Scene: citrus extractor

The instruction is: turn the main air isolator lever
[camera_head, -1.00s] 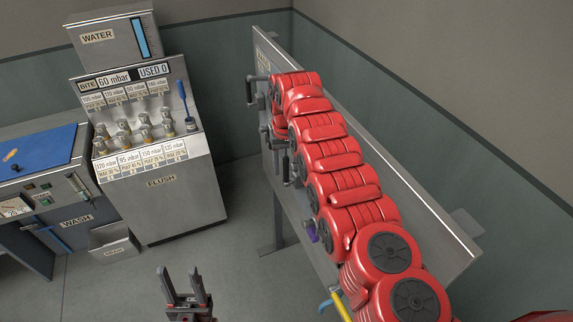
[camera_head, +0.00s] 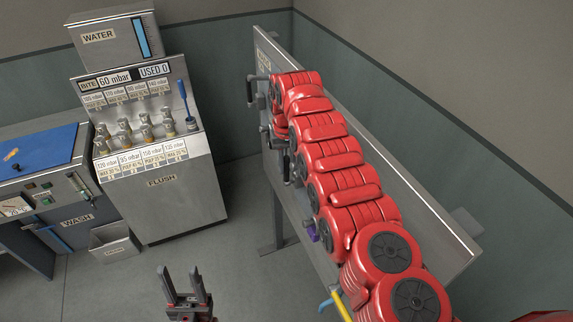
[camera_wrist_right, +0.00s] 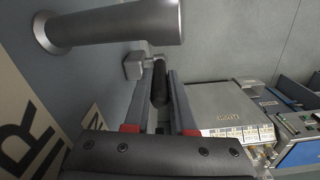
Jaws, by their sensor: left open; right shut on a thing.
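The lever shows in the right wrist view as a dark, rounded grip (camera_wrist_right: 160,84) on a grey pivot block (camera_wrist_right: 139,65) fixed to the panel. My right gripper (camera_wrist_right: 158,88) is shut on this grip, with one finger on each side. In the head view, my red-covered right arm runs along the panel and hides most of the lever and gripper. My left gripper (camera_head: 183,276) is open and empty above the floor, well away from the panel.
The grey panel (camera_head: 440,225) stands along the right wall. A thick grey bar handle (camera_wrist_right: 120,24) juts out close to my right gripper. The flush cabinet (camera_head: 180,195), wash bench (camera_head: 75,215) and small bin (camera_head: 112,245) stand left. Floor between is clear.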

